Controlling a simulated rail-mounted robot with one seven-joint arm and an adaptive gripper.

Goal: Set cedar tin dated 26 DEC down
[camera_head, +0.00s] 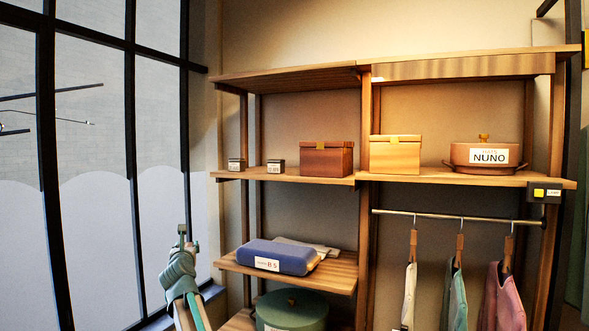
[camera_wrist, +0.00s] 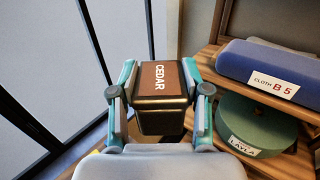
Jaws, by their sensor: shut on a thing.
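A dark tin with a brown top labelled CEDAR (camera_wrist: 150,80) is between the two fingers of my gripper (camera_wrist: 160,72) in the wrist view. My gripper is shut on it, a finger on each side. No date is visible on the faces I see. In the head view my arm is at the lower left, beside the window and left of the shelves, and the tin cannot be made out clearly. Two small dark tins, one at the left (camera_head: 236,164) and one to its right (camera_head: 276,166), stand on the upper shelf (camera_head: 310,177); their labels are too small to read.
A brown box (camera_head: 326,160), a lighter box (camera_head: 395,156) and a NUNO pot (camera_head: 486,170) share the upper level. A blue case marked B 5 (camera_head: 280,255) lies on the lower shelf (camera_head: 338,275), above a green round box (camera_head: 292,309). Clothes hang right. Window frames stand left.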

